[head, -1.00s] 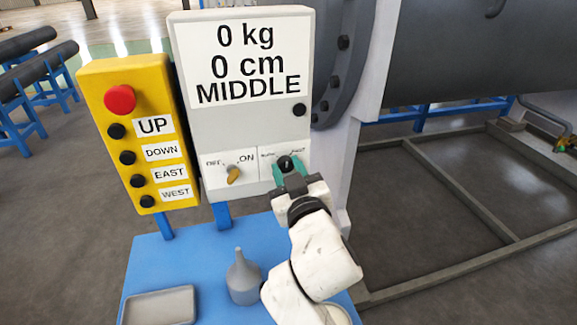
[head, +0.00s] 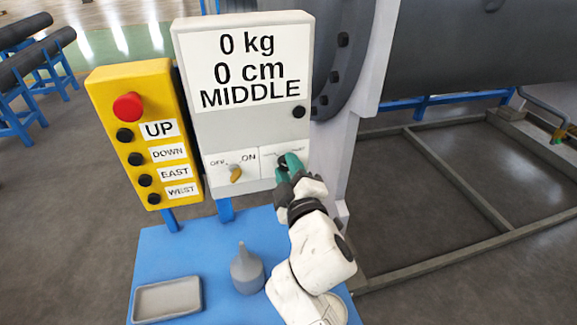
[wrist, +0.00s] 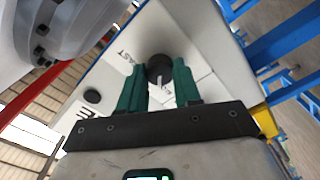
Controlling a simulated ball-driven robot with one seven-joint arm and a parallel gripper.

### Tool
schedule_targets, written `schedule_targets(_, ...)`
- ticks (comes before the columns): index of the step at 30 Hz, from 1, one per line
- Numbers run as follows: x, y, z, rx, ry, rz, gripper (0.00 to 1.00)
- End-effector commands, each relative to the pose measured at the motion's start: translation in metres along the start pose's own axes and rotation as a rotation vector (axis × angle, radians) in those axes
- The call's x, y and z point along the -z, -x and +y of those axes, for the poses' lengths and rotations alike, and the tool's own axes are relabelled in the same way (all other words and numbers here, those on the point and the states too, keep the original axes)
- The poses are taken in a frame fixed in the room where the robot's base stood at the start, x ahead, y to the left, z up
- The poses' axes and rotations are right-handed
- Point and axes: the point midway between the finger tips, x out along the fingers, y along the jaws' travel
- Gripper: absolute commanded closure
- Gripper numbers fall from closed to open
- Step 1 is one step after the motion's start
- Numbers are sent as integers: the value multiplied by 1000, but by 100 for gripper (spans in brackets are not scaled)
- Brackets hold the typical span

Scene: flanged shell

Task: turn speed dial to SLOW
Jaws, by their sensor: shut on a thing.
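The speed dial (wrist: 159,66) is a small dark round knob with a pale mark, on the white control box (head: 240,128). In the wrist view it sits between the two green fingertips of my gripper (wrist: 160,72). My gripper is shut on the dial. In the head view, the gripper (head: 290,168) reaches the box's lower right panel and mostly hides the dial and its labels. The wrist view shows a label ending in "AST" on one side of the dial; the other is unreadable, and I cannot tell exactly where the dial points.
A yellow OFF/ON knob (head: 235,174) sits just left of the dial. A yellow button box (head: 139,131) with a red button stands further left. A grey tray (head: 167,299) and a grey bottle-shaped object (head: 246,270) stand on the blue table (head: 205,255) below.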

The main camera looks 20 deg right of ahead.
Motion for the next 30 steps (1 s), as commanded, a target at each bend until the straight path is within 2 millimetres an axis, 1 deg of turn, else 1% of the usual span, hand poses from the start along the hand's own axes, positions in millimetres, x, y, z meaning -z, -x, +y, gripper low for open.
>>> schedule_targets(6,0,0,-1,2,36,0,98)
schedule_targets(18,0,0,-2,2,38,1,98)
schedule_targets(19,0,0,-2,2,38,1,64)
schedule_targets(26,0,0,-1,1,38,1,42)
schedule_targets(30,0,0,0,1,38,1,42)
